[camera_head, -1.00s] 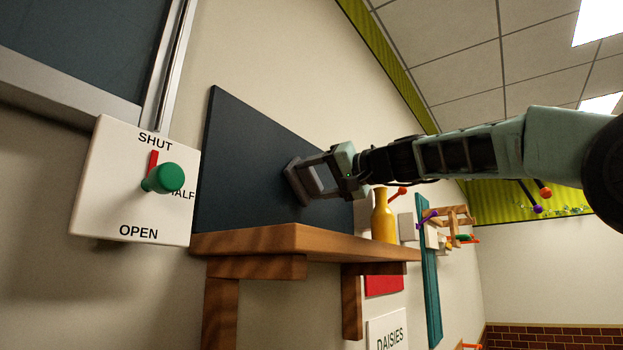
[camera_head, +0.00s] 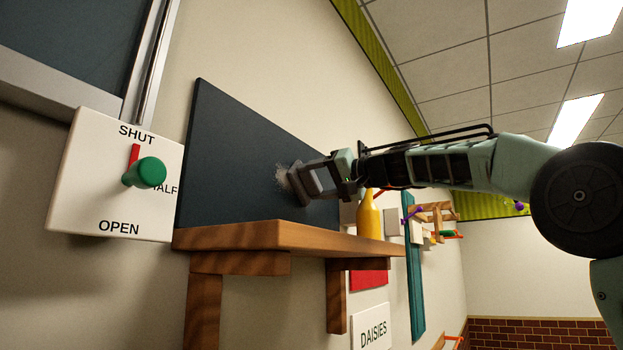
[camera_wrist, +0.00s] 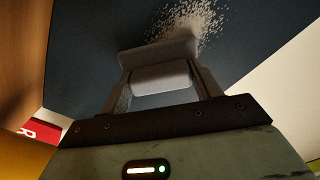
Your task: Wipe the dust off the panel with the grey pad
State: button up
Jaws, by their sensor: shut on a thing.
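The dark blue panel (camera_head: 235,150) stands against the wall above a wooden shelf. A patch of pale speckled dust (camera_head: 281,178) shows on it beside the pad; in the wrist view the dust (camera_wrist: 190,22) lies just beyond the pad's far edge. My gripper (camera_head: 308,181) is shut on the grey pad (camera_wrist: 158,55), seen between its fingers in the wrist view. The pad faces the panel at the dust's edge and covers part of that area. I cannot tell whether it touches the panel.
The wooden shelf (camera_head: 270,236) juts out below the panel. A yellow bottle (camera_head: 369,217) stands at its right end, close below my arm. A white plate with a green knob (camera_head: 146,173) is on the wall at the left. A DAISIES sign (camera_head: 373,327) hangs below.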

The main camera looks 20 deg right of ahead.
jog(key=shift+w+d+f, duration=0.1)
jog(key=shift+w+d, duration=0.25)
jog(key=shift+d, duration=0.2)
jog(key=shift+b, duration=0.35)
jog(key=shift+a, duration=0.1)
jog(key=shift+s+a+b, duration=0.55)
jog(key=shift+s+a, duration=0.1)
jog(key=shift+a, duration=0.25)
jog(key=shift+s+a+b, duration=0.5)
jog(key=shift+s+a, duration=0.2)
jog(key=shift+a, duration=0.25)
jog(key=shift+s+a+b, duration=0.55)
jog(key=shift+s+a, duration=0.1)
jog(key=shift+a, duration=0.25)
jog(key=shift+s+a+b, duration=0.3)
jog(key=shift+s+a, duration=0.4)
jog(key=shift+a, duration=0.25)
jog(key=shift+s+a+b, duration=0.3)
jog(key=shift+s+a, duration=0.35)
jog(key=shift+a, duration=0.25)
jog(key=shift+d, duration=0.1)
